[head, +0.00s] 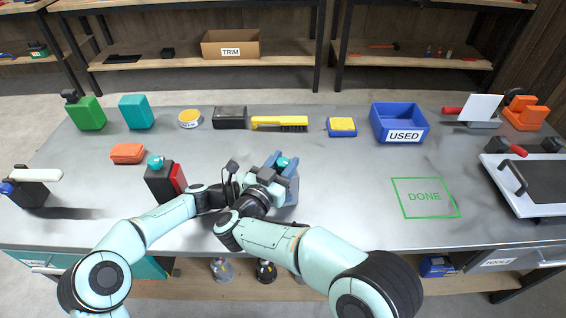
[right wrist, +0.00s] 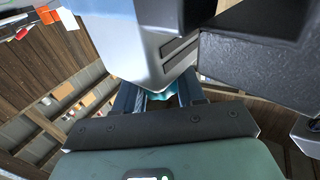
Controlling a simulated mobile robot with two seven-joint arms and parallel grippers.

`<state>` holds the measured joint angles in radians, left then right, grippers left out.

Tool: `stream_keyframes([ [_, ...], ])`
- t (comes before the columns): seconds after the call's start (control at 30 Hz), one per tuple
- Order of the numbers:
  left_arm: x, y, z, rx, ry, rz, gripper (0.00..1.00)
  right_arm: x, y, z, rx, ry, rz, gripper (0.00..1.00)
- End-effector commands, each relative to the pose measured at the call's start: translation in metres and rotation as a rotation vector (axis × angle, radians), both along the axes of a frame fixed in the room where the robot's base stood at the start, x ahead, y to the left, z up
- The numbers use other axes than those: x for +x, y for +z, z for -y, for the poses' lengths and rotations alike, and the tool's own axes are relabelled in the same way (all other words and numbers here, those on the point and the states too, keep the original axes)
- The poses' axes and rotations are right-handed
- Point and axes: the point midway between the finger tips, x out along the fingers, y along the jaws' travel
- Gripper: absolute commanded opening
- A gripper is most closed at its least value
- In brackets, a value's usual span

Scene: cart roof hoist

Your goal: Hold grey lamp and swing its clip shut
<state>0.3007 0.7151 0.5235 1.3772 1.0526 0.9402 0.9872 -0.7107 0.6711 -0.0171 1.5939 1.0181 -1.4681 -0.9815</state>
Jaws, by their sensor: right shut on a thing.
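My right gripper (head: 268,182) is over the middle of the table near its front, shut on a grey and blue thing that seems to be the grey lamp (head: 290,187). A teal part shows at its top. In the right wrist view a large silver-grey and blue body (right wrist: 160,45) fills the upper middle, with a bit of teal between the fingers (right wrist: 162,96). A dark block juts in at right there. My left gripper (head: 230,178) is close beside the lamp on its left; whether it touches it or is open I cannot tell. I cannot make out the clip.
A black and red object with a teal knob (head: 160,182) stands left of my grippers. Behind are a black box (head: 230,117), a yellow brush (head: 279,123) and the blue USED bin (head: 398,123). The green DONE outline (head: 425,197) at right is empty, with clear table around it.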

Motion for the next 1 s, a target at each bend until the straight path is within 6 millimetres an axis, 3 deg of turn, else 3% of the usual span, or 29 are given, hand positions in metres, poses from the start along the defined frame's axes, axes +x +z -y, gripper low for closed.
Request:
stream_keyframes([
  [0.2,0.000,-0.001,0.000,0.002,0.000,-0.001,0.44,0.000,0.001,0.000,0.000,0.000,0.004,0.09],
  [0.23,0.000,-0.001,0.000,0.002,0.000,-0.001,0.44,0.000,0.001,0.000,0.000,0.000,0.004,0.49],
  [0.27,0.000,-0.001,0.000,0.002,0.000,-0.001,0.44,0.000,0.001,0.000,0.000,0.000,0.004,0.59],
  [0.67,0.000,-0.001,-0.001,0.000,0.001,-0.002,0.44,-0.006,0.001,-0.004,0.001,0.002,0.002,0.59],
  [1.0,0.000,-0.001,-0.001,0.000,0.001,-0.002,0.44,-0.064,0.001,-0.036,0.001,0.006,0.002,0.59],
])
